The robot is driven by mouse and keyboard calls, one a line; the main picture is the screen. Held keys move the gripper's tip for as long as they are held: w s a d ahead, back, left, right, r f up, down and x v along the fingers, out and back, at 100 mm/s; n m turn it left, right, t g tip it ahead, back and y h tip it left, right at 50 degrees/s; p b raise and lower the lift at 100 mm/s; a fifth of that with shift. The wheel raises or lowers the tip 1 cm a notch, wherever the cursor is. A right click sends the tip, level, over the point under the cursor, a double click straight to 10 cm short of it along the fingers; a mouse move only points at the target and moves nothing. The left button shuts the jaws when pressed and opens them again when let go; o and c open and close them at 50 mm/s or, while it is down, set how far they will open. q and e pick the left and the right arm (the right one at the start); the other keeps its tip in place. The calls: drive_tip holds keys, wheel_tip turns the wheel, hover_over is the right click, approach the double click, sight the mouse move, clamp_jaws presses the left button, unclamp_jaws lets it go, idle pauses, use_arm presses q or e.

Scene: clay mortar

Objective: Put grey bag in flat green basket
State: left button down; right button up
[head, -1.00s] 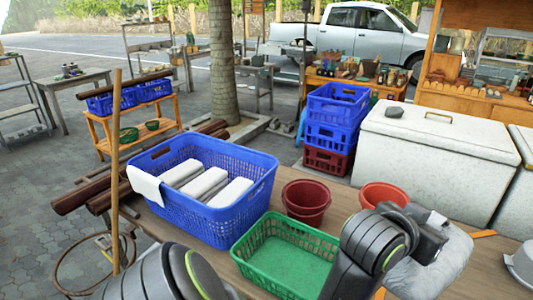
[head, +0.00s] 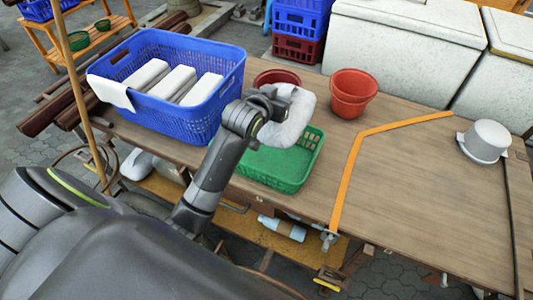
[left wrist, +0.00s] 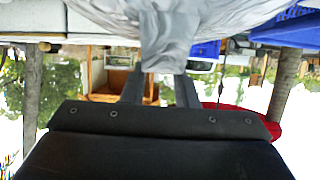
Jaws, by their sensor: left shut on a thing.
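The grey bag (head: 290,120), pale and soft-looking, hangs from my left gripper (head: 270,100) in the head view. My left gripper is shut on it. The bag is over the back part of the flat green basket (head: 272,180), and its lower edge looks above the basket floor; the exact height is hard to tell. The visible basket floor is bare, and my arm and the bag hide part of it. In the left wrist view the bag (left wrist: 170,22) fills the top, pinched between the fingers (left wrist: 160,88). My right gripper is not in view.
A blue basket (head: 215,105) with white rolled items stands left of the green one. Red pots (head: 352,92) stand behind, one partly hidden by the bag. An orange strip (head: 350,165) and a grey round object (head: 484,140) are at right. The wooden table (head: 415,195) is mostly clear there.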

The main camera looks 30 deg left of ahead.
use_arm(q)
drive_tip(key=shift+w+a+f, duration=0.15)
drive_tip(key=shift+a+f, duration=0.45)
drive_tip(key=shift+f, duration=0.25)
wheel_tip(320, 180, down, 10)
drive_tip(key=shift+r+p, duration=0.1)
drive_tip(key=shift+p, duration=0.65)
drive_tip(key=shift+f, duration=0.3)
drive_tip(key=shift+f, duration=0.45)
drive_tip(key=c, duration=1.1)
unclamp_jaws()
drive_tip(key=shift+r, duration=0.35)
drive_tip(key=b+v, duration=0.1)
drive_tip(key=v, duration=1.1)
